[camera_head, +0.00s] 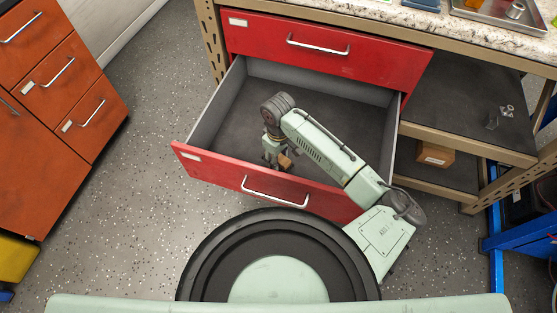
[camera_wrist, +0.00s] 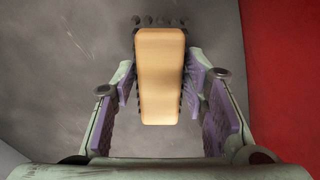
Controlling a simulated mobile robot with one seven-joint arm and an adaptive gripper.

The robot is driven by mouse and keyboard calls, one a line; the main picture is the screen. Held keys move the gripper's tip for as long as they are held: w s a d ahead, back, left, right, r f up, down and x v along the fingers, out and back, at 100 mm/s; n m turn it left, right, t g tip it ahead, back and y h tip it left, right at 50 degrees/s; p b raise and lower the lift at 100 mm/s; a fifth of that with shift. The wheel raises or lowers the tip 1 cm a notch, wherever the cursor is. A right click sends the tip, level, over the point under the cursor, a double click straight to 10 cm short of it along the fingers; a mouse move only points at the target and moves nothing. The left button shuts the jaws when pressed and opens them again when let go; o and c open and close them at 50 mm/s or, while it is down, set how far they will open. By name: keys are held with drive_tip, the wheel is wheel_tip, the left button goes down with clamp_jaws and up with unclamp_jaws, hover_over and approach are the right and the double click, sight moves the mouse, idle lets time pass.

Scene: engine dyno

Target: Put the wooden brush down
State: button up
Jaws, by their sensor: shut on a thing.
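The wooden brush (camera_wrist: 160,75) has a light wooden back with dark bristles showing around its edge. My gripper (camera_wrist: 163,95) is shut on it, with a purple-padded finger on each side. In the head view my gripper (camera_head: 275,155) reaches down into the open red drawer (camera_head: 215,172), near its front wall. The brush (camera_head: 285,162) shows there as a small brown piece at the fingertips, partly hidden. The grey drawer floor (camera_head: 232,135) lies beneath it. I cannot tell whether the brush touches that floor.
The drawer looks otherwise empty, with free floor to the left of my gripper. A shut red drawer (camera_head: 320,50) is above it. A shelf (camera_head: 470,115) with small metal parts and a cardboard box (camera_head: 435,155) are at right. An orange cabinet (camera_head: 60,100) stands at left.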

sight(279, 163)
drive_tip(key=shift+f, duration=1.5)
drive_tip(key=shift+f, duration=0.2)
drive_tip(key=o, duration=1.3)
